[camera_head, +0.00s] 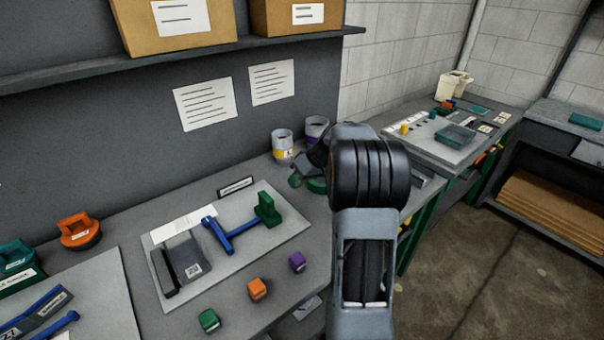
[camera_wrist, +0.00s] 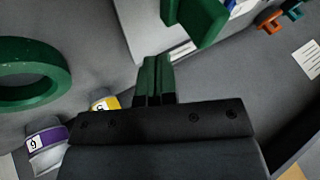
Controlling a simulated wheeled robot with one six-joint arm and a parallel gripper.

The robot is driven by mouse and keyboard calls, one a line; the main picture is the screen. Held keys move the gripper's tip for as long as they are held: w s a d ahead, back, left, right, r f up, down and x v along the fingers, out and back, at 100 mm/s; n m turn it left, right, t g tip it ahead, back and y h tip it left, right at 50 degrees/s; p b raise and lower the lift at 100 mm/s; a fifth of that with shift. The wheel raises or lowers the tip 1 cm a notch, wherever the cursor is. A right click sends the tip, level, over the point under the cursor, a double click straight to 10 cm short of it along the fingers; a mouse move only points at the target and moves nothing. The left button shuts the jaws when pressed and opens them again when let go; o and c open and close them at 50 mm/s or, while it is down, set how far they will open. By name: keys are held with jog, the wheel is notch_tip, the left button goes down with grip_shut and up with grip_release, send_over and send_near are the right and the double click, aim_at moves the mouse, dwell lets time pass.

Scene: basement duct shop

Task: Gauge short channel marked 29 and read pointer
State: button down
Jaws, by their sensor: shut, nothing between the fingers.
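A light board (camera_head: 285,235) on the bench holds a dark grey channel-like piece (camera_head: 165,272) with a square code label, a blue T-shaped piece (camera_head: 232,237) and an upright green block (camera_head: 268,208). The green block also shows at the top of the wrist view (camera_wrist: 197,20). I cannot read a 29 or make out a pointer. My gripper (camera_wrist: 157,62) is shut and empty, between the green block and a green ring (camera_wrist: 28,75). In the head view my arm hides part of this area.
Green, orange (camera_head: 257,288) and purple cubes stand in front of the board. Two labelled cups (camera_head: 283,145) stand near the wall. Orange (camera_head: 80,232) and teal (camera_head: 16,258) holders sit at the left. A second bench (camera_head: 425,145) with small parts stands at the back right.

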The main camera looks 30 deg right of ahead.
aim_at(267, 207)
jog(key=x, duration=0.3)
jog(key=shift+a+f, duration=0.1)
jog(key=a, duration=0.3)
jog(key=shift+f+p, duration=0.2)
jog(key=shift+p, duration=0.2)
jog(key=shift+s+a, duration=0.1)
jog(key=shift+a, duration=0.55)
jog(key=shift+f, duration=0.1)
